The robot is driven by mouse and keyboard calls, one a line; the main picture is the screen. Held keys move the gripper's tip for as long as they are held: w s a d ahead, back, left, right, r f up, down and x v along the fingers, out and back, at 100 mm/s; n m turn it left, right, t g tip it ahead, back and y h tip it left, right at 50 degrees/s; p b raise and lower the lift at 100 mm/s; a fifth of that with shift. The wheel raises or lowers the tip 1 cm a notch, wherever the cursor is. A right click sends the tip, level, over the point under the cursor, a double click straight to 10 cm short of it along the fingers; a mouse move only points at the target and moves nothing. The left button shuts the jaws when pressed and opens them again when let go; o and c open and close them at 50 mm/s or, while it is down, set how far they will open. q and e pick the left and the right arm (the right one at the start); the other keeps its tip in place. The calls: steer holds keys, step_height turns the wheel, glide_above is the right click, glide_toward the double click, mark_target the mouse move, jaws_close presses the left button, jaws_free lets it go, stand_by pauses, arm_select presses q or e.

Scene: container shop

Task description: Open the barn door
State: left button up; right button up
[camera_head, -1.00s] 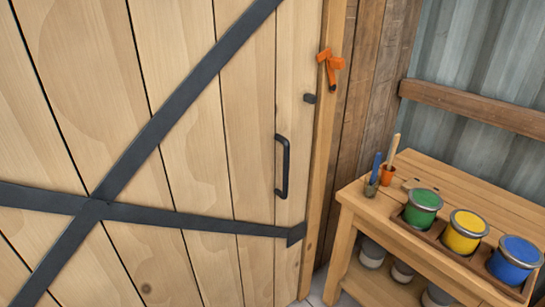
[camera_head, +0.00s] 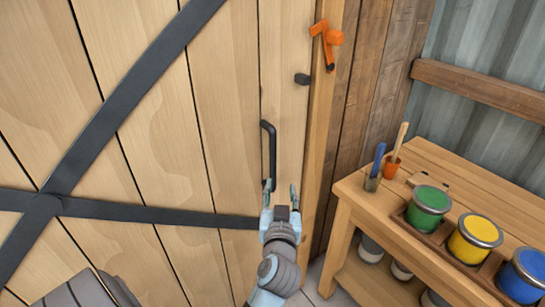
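The barn door (camera_head: 160,130) is light wood planks with dark metal straps and fills the left and middle of the head view. It looks closed against its frame. Its black handle (camera_head: 268,140) is a vertical bar near the door's right edge. An orange latch (camera_head: 327,42) sits on the door frame at the upper right.
A wooden workbench (camera_head: 350,188) stands to the right of the door. A corrugated metal wall is behind.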

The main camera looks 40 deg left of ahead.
mark_target(273, 149)
arm_select(q)
steer(key=shift+n+y, duration=0.7)
steer(key=r+x, duration=0.1)
steer(key=x, duration=0.4)
steer(key=r+p+x, duration=0.1)
steer(key=x, duration=0.3)
steer(key=s+a+r+x, duration=0.1)
steer(key=x, duration=0.4)
steer(key=shift+w+a+r, duration=0.15)
steer(key=shift+w+a, duration=0.1)
steer(key=shift+a, duration=0.1)
arm_select(e)
steer(key=shift+w+r, duration=0.7)
steer(key=shift+r, duration=0.05)
arm_select(q)
steer(key=shift+s, duration=0.1)
steer(key=shift+c, duration=0.6)
jaws_close()
